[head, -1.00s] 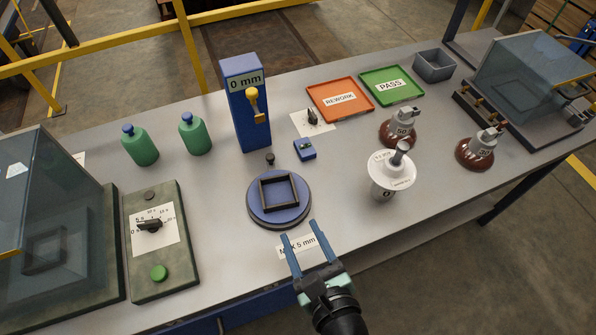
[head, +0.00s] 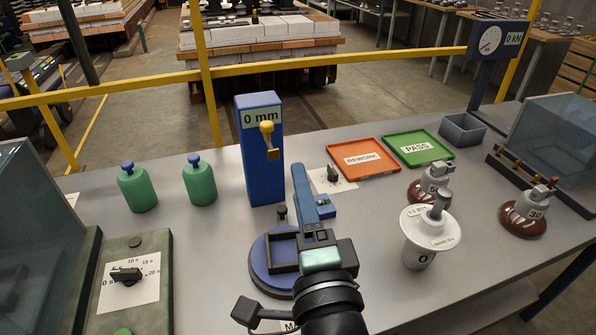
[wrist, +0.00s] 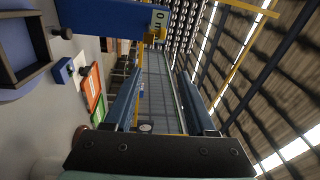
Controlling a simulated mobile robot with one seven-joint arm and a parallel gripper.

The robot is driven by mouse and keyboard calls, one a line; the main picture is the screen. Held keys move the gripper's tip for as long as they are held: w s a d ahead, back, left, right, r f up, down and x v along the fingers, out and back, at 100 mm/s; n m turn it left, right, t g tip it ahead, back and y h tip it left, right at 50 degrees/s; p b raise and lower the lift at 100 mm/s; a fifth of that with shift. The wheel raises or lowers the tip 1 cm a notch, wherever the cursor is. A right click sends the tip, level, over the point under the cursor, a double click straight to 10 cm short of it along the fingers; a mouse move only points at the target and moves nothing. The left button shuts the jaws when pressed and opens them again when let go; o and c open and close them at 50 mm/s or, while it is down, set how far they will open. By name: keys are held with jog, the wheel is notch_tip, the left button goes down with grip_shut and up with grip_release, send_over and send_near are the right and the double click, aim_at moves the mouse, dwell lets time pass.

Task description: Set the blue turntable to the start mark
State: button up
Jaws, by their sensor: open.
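The blue turntable (head: 259,268) sits on the grey bench in front of the blue "0 mm" column (head: 262,165). It carries a dark square frame (head: 284,250), partly hidden by my arm. A small dark knob (head: 282,212) stands at its back edge. No start mark can be made out. My gripper (head: 306,195) is above the right part of the turntable, raised and pointing away toward the back. It is open and empty. In the wrist view its two blue fingers (wrist: 158,98) are apart, with the turntable's frame (wrist: 25,58) at the left edge.
Two green bottles (head: 199,181) stand left of the column. A small blue block (head: 323,204) and a dial on a white card (head: 335,175) lie behind my gripper. A white insulator (head: 419,252) and brown insulators (head: 523,216) stand right. Orange (head: 362,171) and green trays (head: 417,161) lie behind.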

jog(key=s+r+n+t+h+b, duration=0.1)
jog(key=s+r+n+t+b, duration=0.3)
jog(key=r+n+b, duration=0.7)
jog(key=shift+s+a+n+t+h+b, duration=0.25)
jog(key=shift+n+t+b, duration=0.2)
jog(key=shift+t, duration=0.55)
jog(key=shift+r, duration=0.1)
